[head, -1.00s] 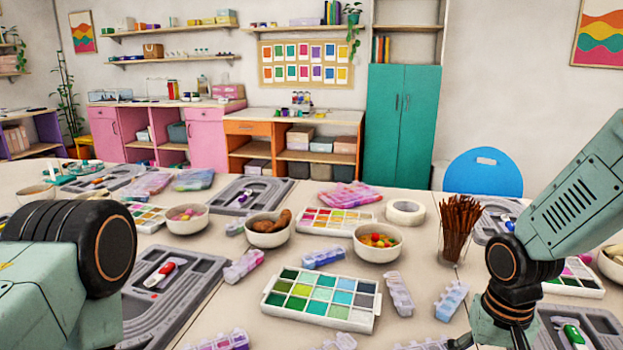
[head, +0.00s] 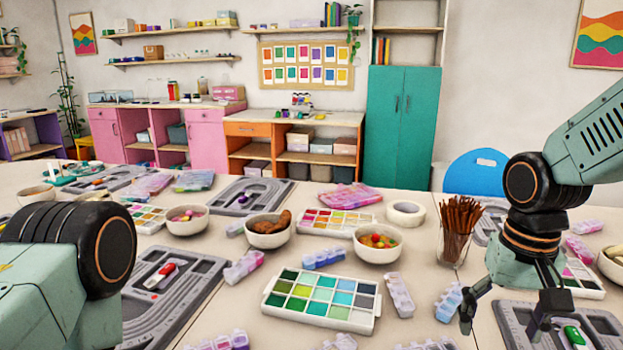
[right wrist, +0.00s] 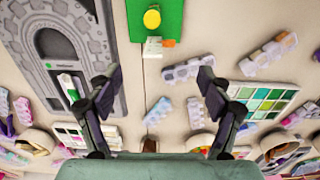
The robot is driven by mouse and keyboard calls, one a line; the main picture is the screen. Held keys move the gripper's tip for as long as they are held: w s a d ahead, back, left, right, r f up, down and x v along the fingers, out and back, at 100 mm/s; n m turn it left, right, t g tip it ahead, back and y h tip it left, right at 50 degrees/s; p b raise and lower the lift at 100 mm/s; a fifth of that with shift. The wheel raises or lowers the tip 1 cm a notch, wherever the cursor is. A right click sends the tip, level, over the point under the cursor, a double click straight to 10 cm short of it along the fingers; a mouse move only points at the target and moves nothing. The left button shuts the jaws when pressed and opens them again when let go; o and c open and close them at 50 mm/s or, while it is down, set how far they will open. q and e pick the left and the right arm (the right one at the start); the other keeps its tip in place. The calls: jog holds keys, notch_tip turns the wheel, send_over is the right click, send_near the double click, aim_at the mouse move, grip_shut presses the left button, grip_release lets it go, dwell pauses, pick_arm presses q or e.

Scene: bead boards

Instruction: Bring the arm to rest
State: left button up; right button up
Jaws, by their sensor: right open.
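My right gripper (head: 503,318) hangs over the front right of the table in the head view, fingers pointing down. Its two dark fingers are spread, and nothing is between them.
Below my right gripper lies a grey bead board (head: 605,325) with a green-handled tool. A glass of brown sticks (head: 457,240) stands just left of the right arm. A paint palette (head: 320,300), a bead bowl (head: 377,255) and several pill boxes crowd the table.

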notch_tip(320, 180, down, 11)
notch_tip(320, 180, up, 9)
jog(key=p, duration=0.3)
dwell(0.3)
jog(key=shift+r, duration=0.1)
